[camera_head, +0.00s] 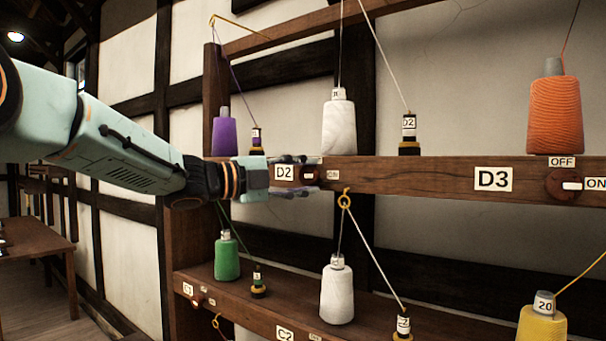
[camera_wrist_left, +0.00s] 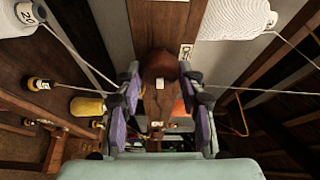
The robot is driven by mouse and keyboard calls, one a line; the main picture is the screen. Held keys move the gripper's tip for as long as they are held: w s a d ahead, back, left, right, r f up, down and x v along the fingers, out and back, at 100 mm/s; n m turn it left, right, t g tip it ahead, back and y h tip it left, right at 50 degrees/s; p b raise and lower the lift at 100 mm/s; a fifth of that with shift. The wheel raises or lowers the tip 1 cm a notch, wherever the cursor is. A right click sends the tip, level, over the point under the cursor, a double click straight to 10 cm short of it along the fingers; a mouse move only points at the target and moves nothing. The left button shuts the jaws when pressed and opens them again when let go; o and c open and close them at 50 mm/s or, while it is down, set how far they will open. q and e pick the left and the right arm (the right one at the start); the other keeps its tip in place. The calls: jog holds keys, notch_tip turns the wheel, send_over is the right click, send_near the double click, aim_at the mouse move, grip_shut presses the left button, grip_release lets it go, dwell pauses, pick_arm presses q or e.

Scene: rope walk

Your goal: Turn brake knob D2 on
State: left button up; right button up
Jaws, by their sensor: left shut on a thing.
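Brake knob D2 (camera_head: 309,173) is a small dark red-brown disc with a white mark, on the front of the upper wooden beam. The D2 plate (camera_head: 284,173) is left of it and a small ON label (camera_head: 333,175) right of it. The white mark looks level, lying along the line to the ON label. My left gripper (camera_head: 315,174) reaches in from the left, with one finger above and one below the knob, shut on it. In the left wrist view the brown knob (camera_wrist_left: 158,64) sits between the purple-grey fingers (camera_wrist_left: 160,78). My right gripper is not in view.
Knob D3 (camera_head: 566,184) is further right on the beam (camera_head: 420,176). White (camera_head: 339,124), purple (camera_head: 224,135) and orange (camera_head: 556,115) yarn cones stand above. A lower shelf (camera_head: 245,300) holds green (camera_head: 227,258) and white cones. Thin threads run upward.

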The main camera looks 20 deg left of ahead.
pick_arm(q)
jog(key=shift+m, duration=0.5)
jog(key=o, duration=1.1)
jog(key=shift+o, duration=0.2)
jog(key=v, duration=0.7)
jog(key=shift+a, duration=0.2)
jog(key=shift+d+r, duration=0.1)
jog(key=shift+s, duration=0.15)
